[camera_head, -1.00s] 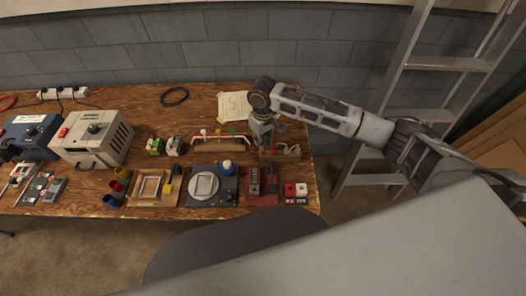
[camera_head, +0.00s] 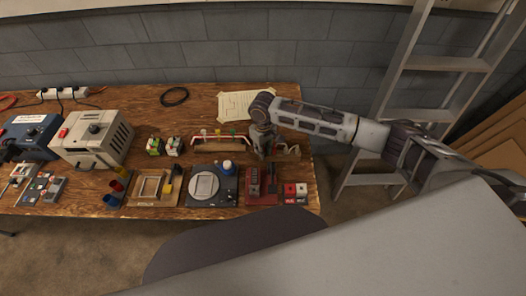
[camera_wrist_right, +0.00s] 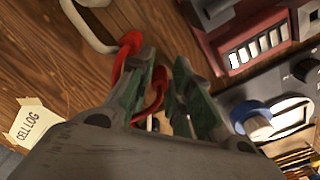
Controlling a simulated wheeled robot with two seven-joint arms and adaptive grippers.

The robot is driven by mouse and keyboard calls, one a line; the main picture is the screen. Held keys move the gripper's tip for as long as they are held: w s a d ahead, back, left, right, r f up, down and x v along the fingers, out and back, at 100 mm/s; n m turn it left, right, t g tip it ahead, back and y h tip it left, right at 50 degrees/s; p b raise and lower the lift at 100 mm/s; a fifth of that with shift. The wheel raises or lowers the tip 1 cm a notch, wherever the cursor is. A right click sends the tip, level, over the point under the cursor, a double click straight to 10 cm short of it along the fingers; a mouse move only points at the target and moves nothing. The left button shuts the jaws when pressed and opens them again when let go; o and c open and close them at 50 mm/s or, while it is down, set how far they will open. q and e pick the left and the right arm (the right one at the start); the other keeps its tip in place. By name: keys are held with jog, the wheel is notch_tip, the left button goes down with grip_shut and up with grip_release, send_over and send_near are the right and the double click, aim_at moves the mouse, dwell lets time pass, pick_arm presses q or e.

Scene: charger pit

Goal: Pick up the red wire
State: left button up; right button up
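The red wire (camera_wrist_right: 154,98) shows in the wrist view as a curved red lead with a thick red end, close by the fingers of my right gripper (camera_wrist_right: 166,78). Part of it lies in the gap between the fingers and part is hidden behind the left finger. The fingers stand apart and do not look closed on it. In the head view my right gripper (camera_head: 263,152) is low over the right end of the wire rack, where the red wire (camera_head: 237,136) shows only small. My left gripper is not in view.
A pale wire (camera_wrist_right: 92,28) lies beside the red one. A dark red block (camera_head: 253,184), a black plate with a round disc (camera_head: 203,187) and a blue-capped bottle (camera_wrist_right: 258,126) are close by. A paper sheet (camera_head: 236,104) lies behind. A ladder (camera_head: 400,120) stands right of the bench.

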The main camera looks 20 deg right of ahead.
grip_shut()
jog(key=shift+r, duration=0.1)
jog(key=shift+r, duration=4.95)
jog(key=shift+s+p, duration=0.1)
jog(key=shift+p, duration=0.2)
